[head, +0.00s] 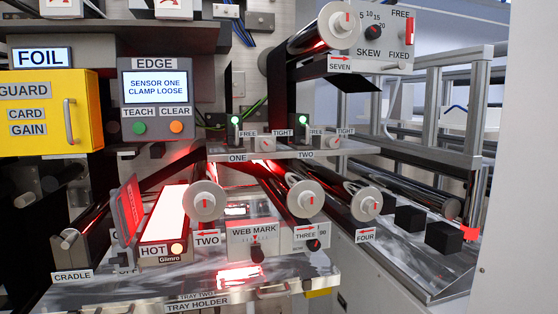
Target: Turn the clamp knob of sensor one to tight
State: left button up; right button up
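The clamp knob of sensor one (265,144) is a small pale round knob with a red mark. It sits on the grey rail between the FREE label (247,134) and the TIGHT label (283,132), to the right of the ONE label (237,157). The exact direction of its mark is too small to tell. Sensor one (236,122) stands just left of it with a green light. The EDGE screen (157,87) reads "SENSOR ONE CLAMP LOOSE". Neither of my grippers is in view.
A similar clamp knob of sensor two (333,142) is to the right on the same rail. Rollers with pale round end caps (206,201) stick out below the rail. A yellow guard box (48,112) is at left. A red-lit HOT unit (164,215) is below.

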aim_at(266, 144)
jog(key=k+z, duration=0.15)
jog(key=z, duration=0.2)
jog(key=k+z, duration=0.15)
jog(key=z, duration=0.2)
jog(key=k+z, duration=0.1)
jog(key=z, duration=0.3)
